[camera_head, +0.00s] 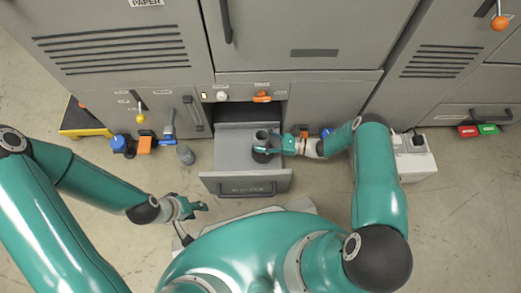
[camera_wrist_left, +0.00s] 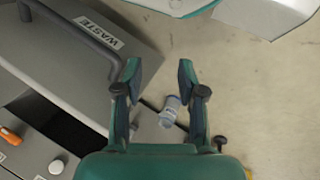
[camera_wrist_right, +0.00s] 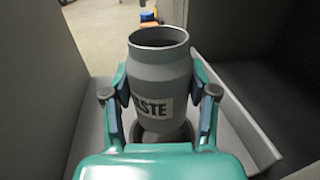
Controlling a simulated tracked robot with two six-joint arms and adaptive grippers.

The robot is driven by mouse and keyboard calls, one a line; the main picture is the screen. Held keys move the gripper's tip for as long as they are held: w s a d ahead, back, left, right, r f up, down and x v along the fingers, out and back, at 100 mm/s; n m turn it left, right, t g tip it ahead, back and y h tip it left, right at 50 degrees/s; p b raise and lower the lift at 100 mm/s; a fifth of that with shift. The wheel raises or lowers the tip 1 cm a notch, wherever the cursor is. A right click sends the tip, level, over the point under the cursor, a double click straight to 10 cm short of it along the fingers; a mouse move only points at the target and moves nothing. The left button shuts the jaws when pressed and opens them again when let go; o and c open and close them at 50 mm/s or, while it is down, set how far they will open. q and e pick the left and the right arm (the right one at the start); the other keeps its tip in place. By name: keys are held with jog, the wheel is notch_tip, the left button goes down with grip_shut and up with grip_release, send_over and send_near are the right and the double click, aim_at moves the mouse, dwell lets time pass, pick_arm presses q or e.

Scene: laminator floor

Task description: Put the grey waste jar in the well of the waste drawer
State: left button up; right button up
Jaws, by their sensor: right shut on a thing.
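The grey waste jar (camera_head: 261,137) is upright inside the open waste drawer (camera_head: 245,186). In the right wrist view the jar (camera_wrist_right: 160,75) shows an open top and a partly covered label. My right gripper (camera_head: 272,146) is shut on the jar's sides; its fingers (camera_wrist_right: 160,100) show on both sides. The round well (camera_wrist_right: 143,137) shows around and below the jar's lower end. I cannot tell whether the jar's base rests on the well's bottom. My left gripper (camera_head: 190,208) is open and empty, left of the drawer front; its fingers (camera_wrist_left: 158,78) stand apart.
Blue and orange items (camera_head: 122,143) lie by the cabinet, near a yellow-edged step (camera_head: 80,122). A white box (camera_head: 414,160) stands to the right. The drawer's handle (camera_head: 247,190) juts toward me.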

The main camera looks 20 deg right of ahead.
jog(key=shift+f+b, duration=1.25)
jog(key=shift+f, duration=1.5)
jog(key=shift+f, duration=0.2)
jog(key=o, duration=1.2)
jog(key=shift+r, duration=0.1)
jog(key=shift+r, duration=0.15)
jog(key=shift+s+d, duration=0.15)
jog(key=shift+d, duration=0.1)
jog(key=v, duration=1.1)
jog(key=shift+s+d+p, duration=0.1)
jog(key=shift+d+p, duration=0.1)
jog(key=shift+p, duration=0.1)
